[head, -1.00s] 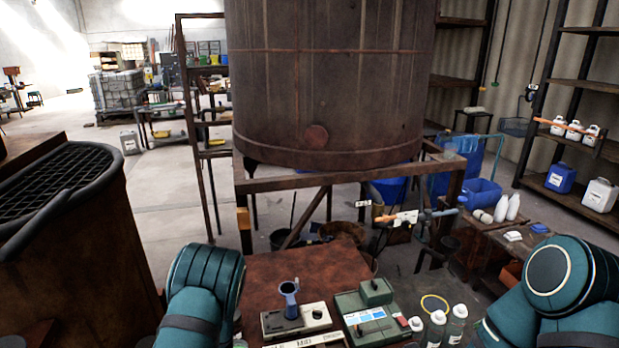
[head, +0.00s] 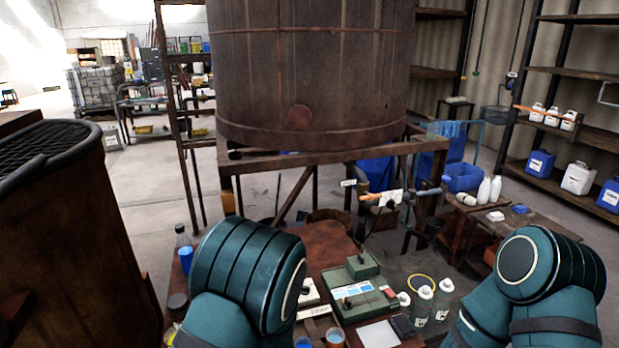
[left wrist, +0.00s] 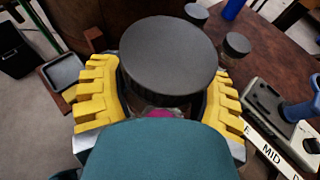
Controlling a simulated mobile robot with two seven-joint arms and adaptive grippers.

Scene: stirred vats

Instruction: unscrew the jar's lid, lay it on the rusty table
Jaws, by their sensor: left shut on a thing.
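The jar has a wide dark grey lid (left wrist: 168,55), seen from above in the left wrist view. The lid sits on the jar, whose clear body (left wrist: 160,113) shows a little magenta below the rim. My left gripper (left wrist: 163,80), with yellow ribbed fingers, is shut on the jar, one finger on each side; the exact contact is partly hidden by the lid. The rusty table (head: 325,240) is red-brown and also shows at the right of the left wrist view (left wrist: 268,62). In the head view my left arm hides the jar and gripper. My right gripper is out of view.
A big rusty vat (head: 310,80) stands behind. A bare table patch lies at its far middle.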

